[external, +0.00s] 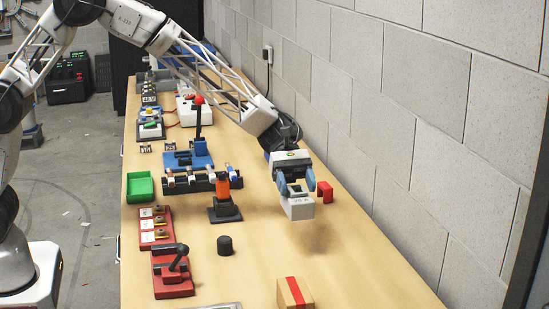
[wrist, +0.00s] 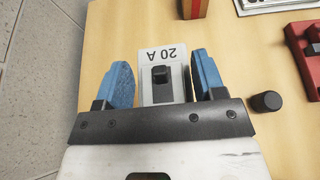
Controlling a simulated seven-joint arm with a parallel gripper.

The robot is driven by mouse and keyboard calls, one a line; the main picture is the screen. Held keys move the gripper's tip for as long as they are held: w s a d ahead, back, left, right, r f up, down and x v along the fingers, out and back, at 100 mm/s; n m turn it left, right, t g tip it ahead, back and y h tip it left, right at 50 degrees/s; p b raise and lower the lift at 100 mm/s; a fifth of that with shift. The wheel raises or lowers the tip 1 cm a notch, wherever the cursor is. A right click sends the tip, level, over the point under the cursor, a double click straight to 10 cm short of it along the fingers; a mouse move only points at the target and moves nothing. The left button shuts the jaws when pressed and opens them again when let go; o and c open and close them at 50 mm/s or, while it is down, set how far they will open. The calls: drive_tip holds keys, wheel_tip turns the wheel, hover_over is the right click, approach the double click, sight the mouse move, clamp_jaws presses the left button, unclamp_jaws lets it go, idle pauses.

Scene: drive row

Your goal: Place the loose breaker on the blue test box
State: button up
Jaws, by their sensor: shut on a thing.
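The loose breaker (external: 298,208) is a pale grey-white block. In the wrist view the breaker (wrist: 150,62) shows the marking "20 A" and a black toggle. My gripper (external: 296,190) is shut on it, with one blue finger on each side; the same grip shows in the wrist view (wrist: 163,78). The breaker hangs above the table, with a shadow below it. A blue unit (external: 181,160) with a tall red-knobbed black lever stands farther back and left. A smaller box with blue parts (external: 150,130) lies behind it; I cannot tell which is the test box.
An orange-and-black stand (external: 224,207) and a dark rack (external: 193,181) are left of my gripper. A red bracket (external: 325,191) is close on its right, near the block wall (external: 420,130). A black cylinder (external: 225,245) and a red-striped box (external: 294,293) stand nearer the front.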

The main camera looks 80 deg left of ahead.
drive_tip(key=w+a+r+n+t+y, duration=0.1)
drive_tip(key=w+a+n+t, duration=0.2)
drive_tip(key=a, duration=1.5)
drive_tip(key=w+a+r+n+t+y, duration=0.1)
drive_tip(key=w+a+r+n+t, duration=0.1)
drive_tip(key=a, duration=1.7)
drive_tip(key=w+a+r+n+t+y, duration=0.1)
drive_tip(key=w+a+n+t, duration=0.3)
drive_tip(key=a, duration=1.4)
drive_tip(key=shift+w+a+r+y, duration=0.15)
drive_tip(key=shift+w+r+y, duration=0.2)
drive_tip(key=shift+w+y, duration=0.2)
wheel_tip(320, 180, down, 6)
drive_tip(key=shift+f, duration=0.15)
drive_tip(key=shift+f, duration=0.1)
drive_tip(key=shift+f, duration=1.75)
drive_tip(key=shift+f, duration=0.1)
